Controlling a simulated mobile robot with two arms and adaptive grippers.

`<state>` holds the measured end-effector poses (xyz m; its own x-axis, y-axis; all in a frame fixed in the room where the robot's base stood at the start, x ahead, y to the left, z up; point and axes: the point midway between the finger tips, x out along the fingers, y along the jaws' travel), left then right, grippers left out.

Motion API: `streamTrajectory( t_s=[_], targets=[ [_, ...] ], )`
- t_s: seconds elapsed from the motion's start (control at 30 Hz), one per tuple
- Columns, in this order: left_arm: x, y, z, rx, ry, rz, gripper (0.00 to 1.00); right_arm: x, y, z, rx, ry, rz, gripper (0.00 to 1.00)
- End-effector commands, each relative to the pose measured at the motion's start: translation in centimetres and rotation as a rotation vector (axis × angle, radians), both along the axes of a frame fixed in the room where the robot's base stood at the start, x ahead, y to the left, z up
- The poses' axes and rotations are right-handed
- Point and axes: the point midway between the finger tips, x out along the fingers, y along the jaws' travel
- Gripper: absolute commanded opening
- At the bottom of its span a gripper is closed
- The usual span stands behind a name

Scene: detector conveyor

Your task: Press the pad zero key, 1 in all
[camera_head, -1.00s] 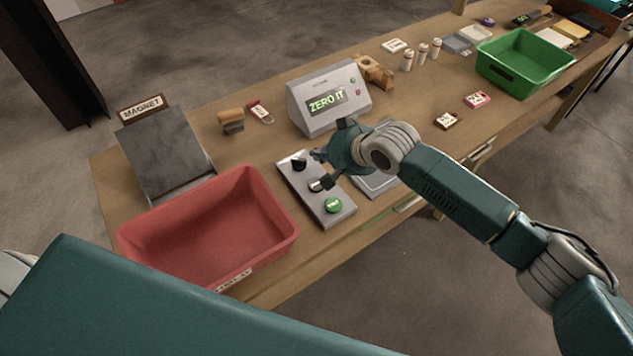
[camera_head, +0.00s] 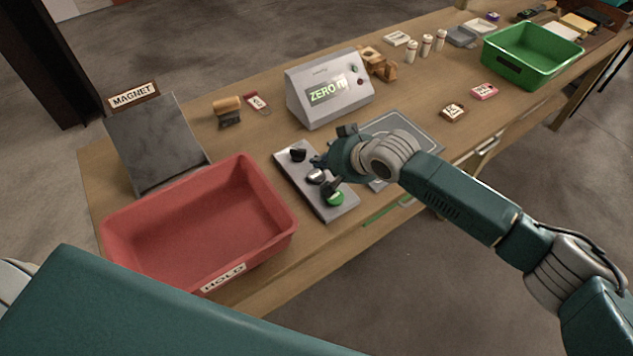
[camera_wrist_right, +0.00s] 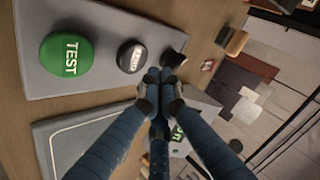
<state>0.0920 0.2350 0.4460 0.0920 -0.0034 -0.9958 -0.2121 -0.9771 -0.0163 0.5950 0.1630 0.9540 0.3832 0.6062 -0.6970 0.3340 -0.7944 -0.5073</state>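The grey key pad (camera_head: 326,208) lies on the bench. It carries a black knob (camera_head: 298,155), the dark round zero key (camera_head: 316,176) in the middle and a green TEST key (camera_head: 335,198). In the right wrist view the zero key (camera_wrist_right: 131,56) and TEST key (camera_wrist_right: 66,54) show clearly. My right gripper (camera_head: 326,178) is at the pad's right side, beside the zero key. In the wrist view its fingertips (camera_wrist_right: 160,76) are together, with nothing between them; they look near the knob (camera_wrist_right: 174,58). Contact cannot be told. My left gripper is out of view.
The grey console (camera_head: 330,92) behind the pad displays "ZERO IT". A red HOLD bin (camera_head: 283,232) is left of the pad. A grey tray (camera_head: 425,130) lies right of it, partly behind my arm. A magnet plate (camera_head: 155,140) and green bin (camera_head: 500,72) stand farther off.

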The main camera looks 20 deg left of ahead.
Motion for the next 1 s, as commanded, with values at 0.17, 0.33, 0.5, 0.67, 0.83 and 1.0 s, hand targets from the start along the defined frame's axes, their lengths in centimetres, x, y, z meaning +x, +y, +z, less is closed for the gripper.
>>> streamTrajectory(
  t_s=[0.17,0.33,0.5,0.67,0.83,1.0],
  targets=[
    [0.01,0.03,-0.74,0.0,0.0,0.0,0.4,-0.03,0.05,-1.45,0.001,0.0,0.001,0.0],
    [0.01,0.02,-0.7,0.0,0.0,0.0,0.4,-0.03,0.05,-1.54,0.001,0.0,0.001,0.0],
    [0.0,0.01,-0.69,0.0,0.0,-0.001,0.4,-0.03,0.04,-1.53,0.001,0.0,0.001,0.0],
    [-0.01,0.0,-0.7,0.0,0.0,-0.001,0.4,-0.04,0.04,-1.54,0.001,0.0,0.001,0.0],
    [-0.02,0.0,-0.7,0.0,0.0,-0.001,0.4,-0.04,0.04,-1.55,0.0,0.001,0.001,0.0],
    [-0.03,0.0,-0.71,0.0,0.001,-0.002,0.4,-0.05,0.04,-1.54,0.0,0.001,0.001,0.0]
  ],
)
